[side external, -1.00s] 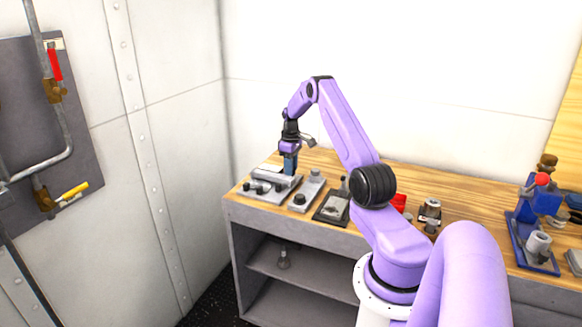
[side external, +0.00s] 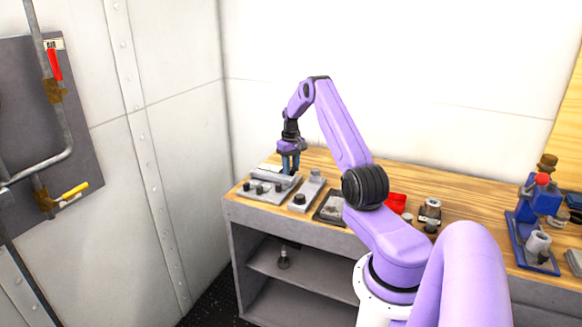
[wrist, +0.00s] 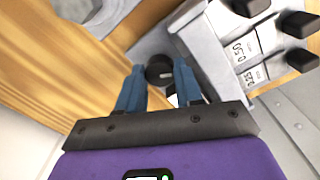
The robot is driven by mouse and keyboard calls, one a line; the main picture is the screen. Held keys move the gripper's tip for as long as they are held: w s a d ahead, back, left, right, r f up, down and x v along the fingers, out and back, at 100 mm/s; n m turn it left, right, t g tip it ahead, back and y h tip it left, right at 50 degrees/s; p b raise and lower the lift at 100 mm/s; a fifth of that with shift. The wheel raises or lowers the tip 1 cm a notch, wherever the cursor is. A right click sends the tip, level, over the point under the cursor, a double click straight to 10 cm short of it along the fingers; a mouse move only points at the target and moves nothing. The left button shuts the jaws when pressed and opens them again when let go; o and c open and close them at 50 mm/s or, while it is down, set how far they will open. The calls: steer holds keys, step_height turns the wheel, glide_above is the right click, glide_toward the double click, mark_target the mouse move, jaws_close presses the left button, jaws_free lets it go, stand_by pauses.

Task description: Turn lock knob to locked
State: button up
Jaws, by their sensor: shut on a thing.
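In the wrist view a dark round knob (wrist: 160,72) with a light mark on its top stands on a grey plate (wrist: 150,48). The two blue fingers of my gripper (wrist: 160,78) are on either side of it, shut on it. In the side external view my gripper (side external: 290,168) points straight down at the back of the grey device (side external: 265,196) at the bench's left end. The held knob cannot be made out there.
Beside the knob is a raised grey block with black levers (wrist: 290,25) and number labels (wrist: 245,50). On the wooden bench to the right are a grey block with knobs (side external: 308,188), a dark tray (side external: 331,208), a red item (side external: 396,202) and a blue stand (side external: 530,235).

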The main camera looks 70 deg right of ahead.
mark_target(291, 169)
steer(key=m, duration=1.2)
steer(key=shift+r+m, duration=0.1)
steer(key=shift+m, duration=0.2)
stand_by(0.4)
steer(key=o, duration=0.8)
steer(key=shift+c, duration=0.2)
step_height(291, 169, up, 17)
steer(key=shift+r, duration=0.2)
